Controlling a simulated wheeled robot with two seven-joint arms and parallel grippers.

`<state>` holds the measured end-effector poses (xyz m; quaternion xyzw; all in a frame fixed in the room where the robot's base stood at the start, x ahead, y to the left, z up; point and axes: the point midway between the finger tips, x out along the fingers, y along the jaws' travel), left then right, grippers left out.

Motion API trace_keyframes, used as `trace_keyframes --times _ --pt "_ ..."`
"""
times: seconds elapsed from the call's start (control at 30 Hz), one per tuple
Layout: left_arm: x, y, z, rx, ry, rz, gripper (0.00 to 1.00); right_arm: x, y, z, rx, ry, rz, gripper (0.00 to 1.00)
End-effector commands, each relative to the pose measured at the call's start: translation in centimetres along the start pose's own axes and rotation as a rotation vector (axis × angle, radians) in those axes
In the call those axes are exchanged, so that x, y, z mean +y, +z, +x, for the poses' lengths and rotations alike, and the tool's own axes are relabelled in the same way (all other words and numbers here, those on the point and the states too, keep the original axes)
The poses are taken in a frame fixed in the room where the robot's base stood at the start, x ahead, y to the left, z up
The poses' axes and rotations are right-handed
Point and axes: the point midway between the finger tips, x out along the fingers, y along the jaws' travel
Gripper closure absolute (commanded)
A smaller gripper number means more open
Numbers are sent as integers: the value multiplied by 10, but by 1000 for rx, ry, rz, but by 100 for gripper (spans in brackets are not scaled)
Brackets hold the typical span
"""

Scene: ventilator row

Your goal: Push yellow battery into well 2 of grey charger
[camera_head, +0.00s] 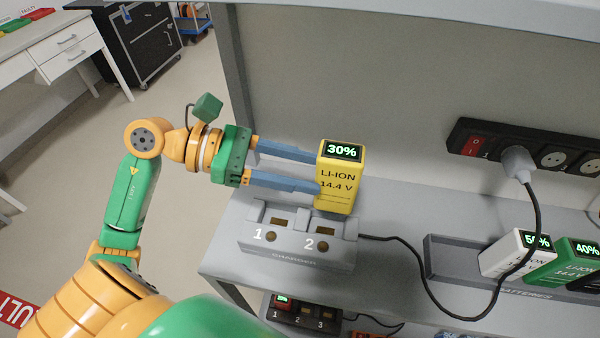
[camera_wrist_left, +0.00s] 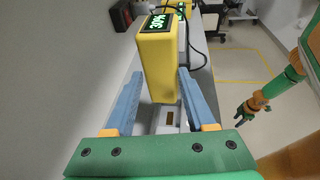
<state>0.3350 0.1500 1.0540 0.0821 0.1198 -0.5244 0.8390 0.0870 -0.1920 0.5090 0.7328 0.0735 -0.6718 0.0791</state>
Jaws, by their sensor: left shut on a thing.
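The yellow battery (camera_head: 338,188), marked LI-ION 14.4 V with a 30% display, stands upright between the fingers of my left gripper (camera_head: 305,171), which is shut on it. It also shows in the left wrist view (camera_wrist_left: 157,72). The grey charger (camera_head: 285,256) lies below on the shelf, with wells marked 1 and 2. The battery's lower end is over the back of the charger at well 2 (camera_head: 325,231); I cannot tell whether it touches. My right gripper (camera_wrist_left: 248,108) shows small in the left wrist view, too small to judge.
A grey battery tray (camera_head: 440,258) at the right holds a white battery (camera_head: 515,254), a green one (camera_head: 563,261) and a black one. A power strip (camera_head: 500,143) is on the back panel. The charger's cable (camera_head: 408,252) loops across the shelf. A darker charger (camera_head: 300,314) sits below.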

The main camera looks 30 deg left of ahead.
Motion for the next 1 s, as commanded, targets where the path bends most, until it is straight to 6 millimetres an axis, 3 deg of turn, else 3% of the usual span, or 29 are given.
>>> trace_keyframes --times 0.9,1.0 --pt "-1 -59 18 -1 1 0 100 -4 3 40 2 -5 2 50" --pt "-1 -56 16 -1 1 1 100 -3 2 37 1 -4 2 50"
